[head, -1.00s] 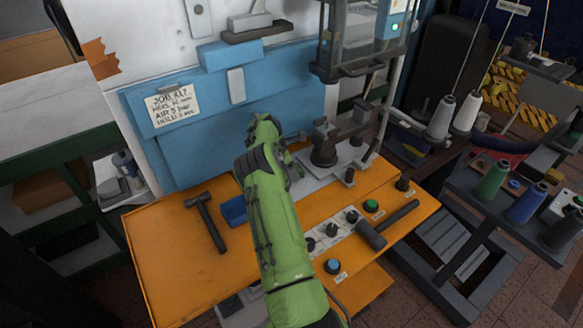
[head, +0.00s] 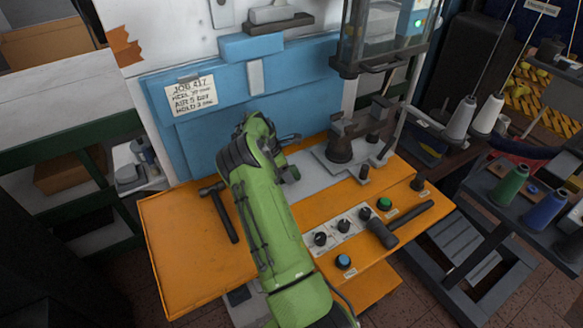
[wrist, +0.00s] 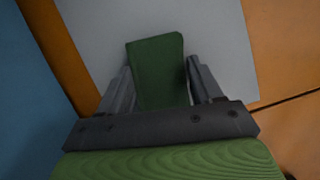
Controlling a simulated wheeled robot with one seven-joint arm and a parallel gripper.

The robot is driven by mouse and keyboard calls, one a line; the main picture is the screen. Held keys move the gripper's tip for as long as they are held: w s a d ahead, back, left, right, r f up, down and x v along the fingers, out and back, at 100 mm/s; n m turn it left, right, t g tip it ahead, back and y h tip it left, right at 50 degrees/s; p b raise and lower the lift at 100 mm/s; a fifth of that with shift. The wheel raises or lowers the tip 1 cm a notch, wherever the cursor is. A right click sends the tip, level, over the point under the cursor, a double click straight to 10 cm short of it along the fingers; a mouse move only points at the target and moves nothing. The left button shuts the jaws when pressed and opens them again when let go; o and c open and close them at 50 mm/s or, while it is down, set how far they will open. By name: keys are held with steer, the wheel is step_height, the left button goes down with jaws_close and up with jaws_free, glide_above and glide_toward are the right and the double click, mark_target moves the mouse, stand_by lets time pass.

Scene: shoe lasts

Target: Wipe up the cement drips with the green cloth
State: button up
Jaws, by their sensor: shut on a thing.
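The green cloth (wrist: 157,72) shows as a dark green folded block in the wrist view. It lies between the two fingers of my gripper (wrist: 160,75), which is shut on it. Below it is a pale grey plate (wrist: 215,40) on the orange bench; I cannot tell whether the cloth touches it. In the head view my green arm reaches over the bench toward the plate (head: 318,186), left of the dark press fixture (head: 340,150). There my wrist mostly hides the fingers and cloth. I cannot make out any cement drips in either view.
A hammer (head: 219,213) lies on the bench (head: 180,245) left of my arm. Another hammer (head: 400,225) lies right, near knobs and a green button (head: 384,204). A blue panel (head: 240,105) stands behind. The bench's left part is mostly clear.

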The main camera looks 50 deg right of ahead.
steer(key=shift+w+a, duration=0.2)
steer(key=shift+a, duration=0.35)
steer(key=shift+d+r+p, duration=0.1)
steer(key=shift+r+p, duration=2.05)
steer(key=shift+r, duration=0.9)
step_height(320, 180, up, 3)
steer(key=shift+p, duration=1.1)
